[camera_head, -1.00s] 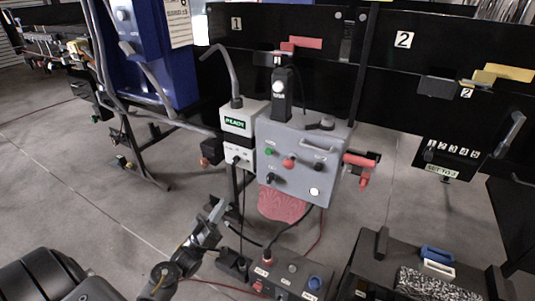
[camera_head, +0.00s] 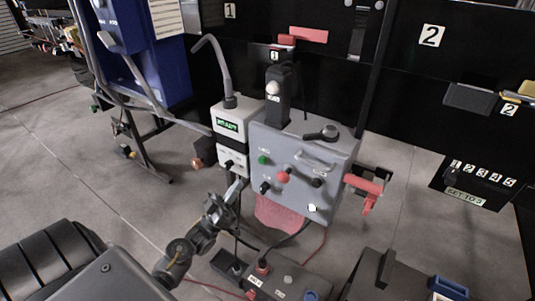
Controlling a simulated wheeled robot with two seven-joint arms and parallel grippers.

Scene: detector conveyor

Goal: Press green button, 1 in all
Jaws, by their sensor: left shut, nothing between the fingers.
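The green button (camera_head: 263,160) is a small round cap at the upper left of the grey control box (camera_head: 297,152). Nothing covers it. My left gripper (camera_head: 237,187) comes in from the lower left. Its fingers are shut and empty, pointing up near the box's lower left edge. In the picture they are below and left of the green button, apart from it. My right gripper is not in view.
A red button (camera_head: 283,177), black knobs and a white button (camera_head: 312,208) share the box's face. A pale unit with a green display (camera_head: 229,124) stands at its left. A red handle (camera_head: 364,185) sticks out at right. Low dark boxes stand in front.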

